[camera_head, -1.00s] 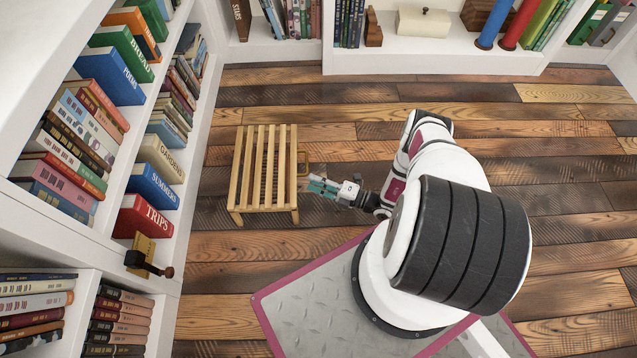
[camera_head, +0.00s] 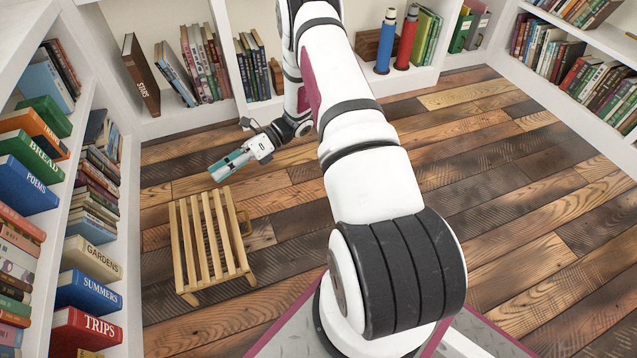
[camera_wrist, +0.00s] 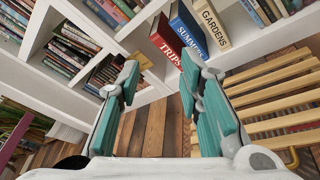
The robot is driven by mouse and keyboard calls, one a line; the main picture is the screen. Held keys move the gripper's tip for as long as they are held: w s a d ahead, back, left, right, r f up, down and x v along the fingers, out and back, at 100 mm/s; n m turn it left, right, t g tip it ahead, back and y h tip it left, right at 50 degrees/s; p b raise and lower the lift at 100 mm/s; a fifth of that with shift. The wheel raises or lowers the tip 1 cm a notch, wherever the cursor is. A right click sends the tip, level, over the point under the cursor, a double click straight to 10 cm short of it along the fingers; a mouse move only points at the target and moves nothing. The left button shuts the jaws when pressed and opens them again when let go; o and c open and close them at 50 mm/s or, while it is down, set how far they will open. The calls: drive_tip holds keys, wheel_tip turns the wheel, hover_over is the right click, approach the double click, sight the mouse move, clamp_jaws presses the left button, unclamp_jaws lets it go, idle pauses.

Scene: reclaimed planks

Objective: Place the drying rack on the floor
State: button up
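The drying rack (camera_head: 206,238) is a slatted wooden frame standing on the plank floor, left of centre in the head view. A small brass-coloured handle shows on its right side. In the wrist view its slats (camera_wrist: 275,103) lie at the right, beyond the right finger. My gripper (camera_head: 216,176) is raised above and beyond the rack's far end in the head view, apart from it. In the wrist view the teal-padded fingers of my gripper (camera_wrist: 160,85) are spread wide with nothing between them. The rack's legs are mostly hidden under the slats.
White bookshelves line the left (camera_head: 118,200) and the back (camera_head: 185,118), full of books. The left bookshelf stands close to the rack. The plank floor (camera_head: 520,190) is clear to the right. Blue and red cylinders (camera_head: 406,40) stand on the back shelf.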

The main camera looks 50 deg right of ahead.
drive_tip(key=s+a+r+n+g+h, duration=0.25)
drive_tip(key=s+r+n, duration=0.25)
drive_tip(key=r, duration=0.4)
drive_tip(key=s+a+r+n+g+h, duration=0.2)
drive_tip(key=s+a+r+n, duration=0.1)
drive_tip(key=s+r+n, duration=0.4)
drive_tip(key=s+a+r+n+g+h, duration=0.2)
drive_tip(key=s+a+r+n+h, duration=0.15)
drive_tip(key=r, duration=0.65)
drive_tip(key=s+d+r+n+t+h, duration=0.2)
drive_tip(key=s+n+h, duration=0.2)
drive_tip(key=s, duration=0.6)
drive_tip(key=s+d+r+n+t+h, duration=0.1)
drive_tip(key=s+d+r+n+h, duration=0.1)
drive_tip(key=s+n, duration=0.6)
drive_tip(key=s+h, duration=0.1)
drive_tip(key=s, duration=0.2)
drive_tip(key=shift+s+n+t+h, duration=0.3)
drive_tip(key=shift+n+t+h, duration=0.05)
drive_tip(key=shift+h, duration=0.05)
drive_tip(key=shift+r, duration=0.2)
wheel_tip(320, 180, up, 41)
drive_tip(key=t+p, duration=0.4)
drive_tip(key=p, duration=3.5)
